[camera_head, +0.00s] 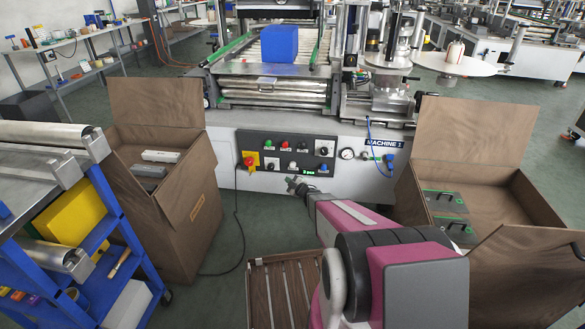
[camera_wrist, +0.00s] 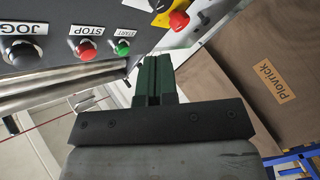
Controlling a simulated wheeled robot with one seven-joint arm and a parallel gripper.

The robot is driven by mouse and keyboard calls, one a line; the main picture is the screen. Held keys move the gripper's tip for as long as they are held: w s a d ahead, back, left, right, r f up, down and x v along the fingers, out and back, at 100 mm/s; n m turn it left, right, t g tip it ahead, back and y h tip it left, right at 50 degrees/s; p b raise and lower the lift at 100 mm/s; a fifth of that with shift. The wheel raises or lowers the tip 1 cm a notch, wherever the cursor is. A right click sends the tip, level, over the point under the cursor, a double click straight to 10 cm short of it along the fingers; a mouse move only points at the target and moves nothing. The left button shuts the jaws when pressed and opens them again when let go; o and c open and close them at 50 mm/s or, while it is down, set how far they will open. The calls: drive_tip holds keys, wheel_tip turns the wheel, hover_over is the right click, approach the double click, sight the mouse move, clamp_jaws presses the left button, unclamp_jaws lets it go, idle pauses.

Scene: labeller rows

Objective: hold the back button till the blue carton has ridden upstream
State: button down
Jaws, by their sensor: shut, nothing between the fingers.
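The blue carton (camera_head: 280,43) stands upright on the conveyor (camera_head: 268,70) of the labelling machine, between green side rails. The control panel (camera_head: 286,151) on the machine's front carries several buttons. In the wrist view a black JOG button (camera_wrist: 22,54), a red STOP button (camera_wrist: 86,50) and a green START button (camera_wrist: 122,47) show. I cannot make out which button is marked back. My gripper (camera_head: 294,184) is shut and empty, just below the panel in the head view. Its dark green fingers (camera_wrist: 153,68) point past the panel's edge and cover no button in the wrist view.
A red emergency stop (camera_head: 249,161) on yellow sits at the panel's left end. Open brown cartons stand left (camera_head: 180,190) and right (camera_head: 485,195) of the machine. A blue shelf cart (camera_head: 110,215) is at the left. A slatted brown crate (camera_head: 262,300) lies below my arm.

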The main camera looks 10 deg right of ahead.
sight(293, 165)
drive_tip(key=w+d, duration=0.2)
drive_tip(key=w, duration=0.6)
drive_tip(key=shift+w+d, duration=0.2)
drive_tip(key=shift+d, duration=0.2)
idle(1.8)
drive_tip(key=shift+w+d, duration=0.1)
drive_tip(key=shift+w, duration=0.3)
